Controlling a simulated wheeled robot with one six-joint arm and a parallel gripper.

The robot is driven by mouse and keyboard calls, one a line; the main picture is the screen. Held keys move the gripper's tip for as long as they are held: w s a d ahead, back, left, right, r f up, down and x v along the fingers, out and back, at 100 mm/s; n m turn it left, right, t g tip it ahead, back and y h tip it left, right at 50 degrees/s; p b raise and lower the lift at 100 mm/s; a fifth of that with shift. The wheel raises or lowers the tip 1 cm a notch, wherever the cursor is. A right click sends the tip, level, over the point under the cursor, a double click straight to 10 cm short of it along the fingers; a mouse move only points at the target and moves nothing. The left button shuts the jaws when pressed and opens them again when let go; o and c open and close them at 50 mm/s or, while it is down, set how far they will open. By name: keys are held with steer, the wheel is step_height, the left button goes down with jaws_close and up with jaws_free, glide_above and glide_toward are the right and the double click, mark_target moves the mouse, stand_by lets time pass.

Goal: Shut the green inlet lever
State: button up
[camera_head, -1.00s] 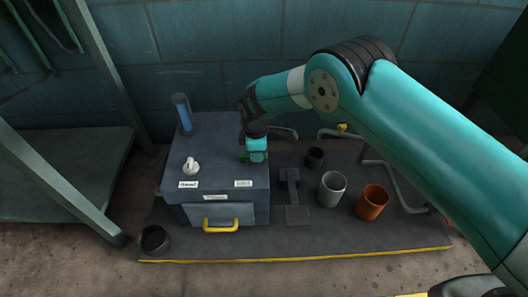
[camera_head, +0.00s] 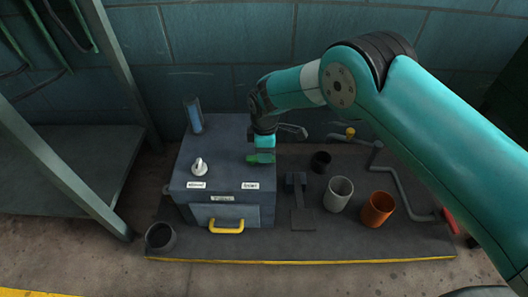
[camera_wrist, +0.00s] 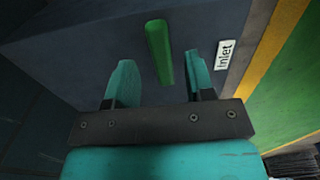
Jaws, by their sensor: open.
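The green inlet lever (camera_head: 253,159) sits on top of the dark grey-blue box, near its right side, partly hidden by my gripper in the head view. In the wrist view it is a straight green bar (camera_wrist: 160,52) against the box face, with the white "Inlet" label (camera_wrist: 224,55) to its right. My gripper (camera_wrist: 160,82) is open over the lever. One finger is on each side of the bar, with a visible gap on both sides. In the head view my gripper (camera_head: 264,148) points down at the box top. I cannot tell how deep the fingers reach around the lever.
The box (camera_head: 220,170) also carries a white knob (camera_head: 199,168), a blue tube (camera_head: 194,116) and a yellow front handle (camera_head: 226,227).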

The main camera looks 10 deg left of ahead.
step_height(320, 180, up, 15)
steer(key=p, duration=0.4)
steer(key=s+d+r+m+y, duration=0.1)
steer(key=s+d+r+m, duration=0.2)
steer(key=d+r, duration=0.45)
steer(key=s+d+r+m+y, duration=0.15)
steer(key=s+d+r, duration=0.25)
steer(key=r, duration=0.6)
steer(key=s+d+r+m+y+p, duration=0.1)
steer(key=s+d+r+m, duration=0.2)
steer(key=s, duration=0.4)
steer(key=s+d+r+m, duration=0.2)
steer(key=s+d, duration=0.2)
steer(key=s, duration=0.4)
steer(key=s+d+r+m+y+p, duration=0.1)
steer(key=s+d+r+m, duration=0.2)
steer(key=s, duration=0.4)
step_height(320, 180, up, 32)
steer(key=p, duration=3.2)
steer(key=shift+w+d+r+p, duration=0.15)
steer(key=shift+d+r+p, duration=0.05)
steer(key=shift+d+p, duration=0.15)
